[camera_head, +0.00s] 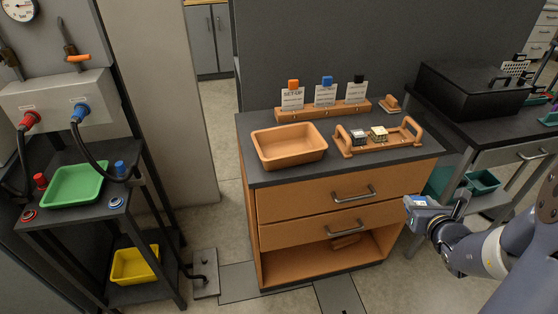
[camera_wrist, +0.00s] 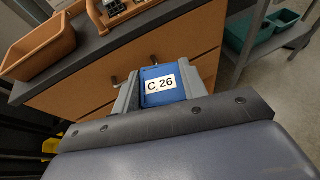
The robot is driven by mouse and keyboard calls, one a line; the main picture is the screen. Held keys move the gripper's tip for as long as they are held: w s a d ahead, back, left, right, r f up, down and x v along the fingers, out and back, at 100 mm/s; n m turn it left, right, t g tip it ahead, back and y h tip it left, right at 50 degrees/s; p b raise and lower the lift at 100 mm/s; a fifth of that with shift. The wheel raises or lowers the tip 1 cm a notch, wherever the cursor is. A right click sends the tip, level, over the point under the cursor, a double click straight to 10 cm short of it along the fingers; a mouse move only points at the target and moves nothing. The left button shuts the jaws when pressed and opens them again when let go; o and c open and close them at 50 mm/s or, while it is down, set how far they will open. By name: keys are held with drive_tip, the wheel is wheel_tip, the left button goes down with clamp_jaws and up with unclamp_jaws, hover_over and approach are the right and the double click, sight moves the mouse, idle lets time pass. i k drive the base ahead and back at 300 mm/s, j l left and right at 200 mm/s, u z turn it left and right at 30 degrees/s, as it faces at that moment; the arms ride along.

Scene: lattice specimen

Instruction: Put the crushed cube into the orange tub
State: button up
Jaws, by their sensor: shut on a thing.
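The orange tub (camera_head: 292,160) stands on the left of the dark top of the wooden cabinet and looks empty. It also shows at the upper left of the wrist view (camera_wrist: 38,52). My gripper (camera_wrist: 160,86) is shut on a blue block (camera_wrist: 152,98) with a white label reading "C 26". In the head view my gripper (camera_head: 428,210) is right of the cabinet drawers, lower than the top and apart from the tub. Two small cubes, one dark grey (camera_head: 359,137) and one cream (camera_head: 379,134), sit in an orange carrier. I cannot tell which cube is crushed.
The orange carrier (camera_head: 349,150) with raised end handles is right of the tub. Behind them stands a rack (camera_head: 322,111) with several signs. A black case (camera_head: 470,92) is on the right bench. A green tray (camera_head: 75,186) and a yellow bin (camera_head: 134,266) are on the left stand.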

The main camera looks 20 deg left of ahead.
sight(288, 147)
drive_tip(key=u, duration=1.4)
drive_tip(key=l+u, duration=0.45)
drive_tip(key=k+l+u, duration=0.1)
drive_tip(key=l+u, duration=0.35)
drive_tip(key=l, duration=0.9)
drive_tip(key=i+l, duration=0.15)
drive_tip(key=l, duration=0.6)
drive_tip(key=i, duration=0.5)
